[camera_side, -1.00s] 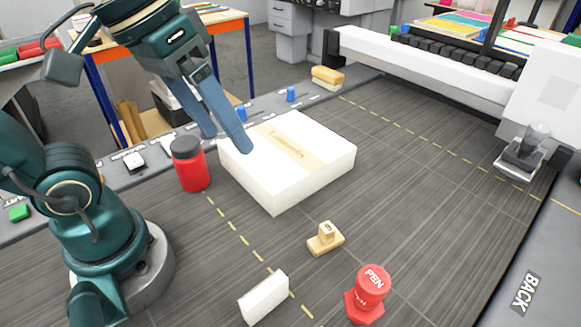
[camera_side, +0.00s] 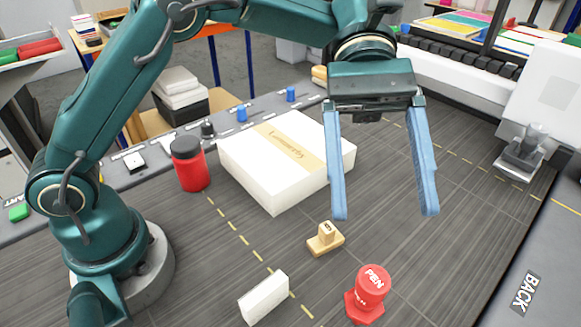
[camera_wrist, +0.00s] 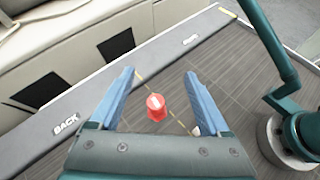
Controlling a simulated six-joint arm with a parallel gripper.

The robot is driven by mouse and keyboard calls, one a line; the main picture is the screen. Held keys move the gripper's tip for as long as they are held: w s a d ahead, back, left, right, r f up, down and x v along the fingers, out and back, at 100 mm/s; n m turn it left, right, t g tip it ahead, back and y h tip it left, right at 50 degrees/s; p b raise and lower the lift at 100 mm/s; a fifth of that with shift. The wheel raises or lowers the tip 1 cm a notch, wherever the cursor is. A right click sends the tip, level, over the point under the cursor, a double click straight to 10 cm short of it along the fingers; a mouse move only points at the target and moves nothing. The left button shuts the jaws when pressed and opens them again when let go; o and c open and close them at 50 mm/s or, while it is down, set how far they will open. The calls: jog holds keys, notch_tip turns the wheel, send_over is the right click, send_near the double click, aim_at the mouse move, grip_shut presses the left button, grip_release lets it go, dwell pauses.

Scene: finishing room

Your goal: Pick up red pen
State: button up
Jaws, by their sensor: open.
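The red pen piece (camera_side: 369,290) is a short red cylinder on a wider hexagonal base, with "PEN" in white on its top. It stands upright on the dark table at the front in the side view. My gripper (camera_side: 385,217) is open and empty, held above the table behind the red pen. In the wrist view the red pen (camera_wrist: 156,106) shows between the two blue fingers of my gripper (camera_wrist: 160,72), below and apart from them.
A wooden stamp (camera_side: 325,240) and a white block (camera_side: 264,298) stand left of the red pen. A large white box (camera_side: 250,175) and a red jar with a dark lid (camera_side: 190,168) are farther back. The table right of the pen (camera_side: 450,260) is clear.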

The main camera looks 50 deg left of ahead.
aim_at(371, 267)
jog(key=shift+n+g+h, duration=0.4)
jog(key=shift+g, duration=0.4)
jog(key=f, duration=0.4)
jog(key=d+f, duration=0.1)
jog(key=f, duration=0.6)
jog(key=shift+w+d+f, duration=0.2)
jog(key=shift+f, duration=0.2)
jog(key=shift+s+d+f, duration=0.1)
jog(key=shift+f, duration=0.15)
jog(key=shift+x, duration=2.4)
jog(key=shift+f, duration=0.1)
jog(key=shift+c, duration=0.3)
grip_shut()
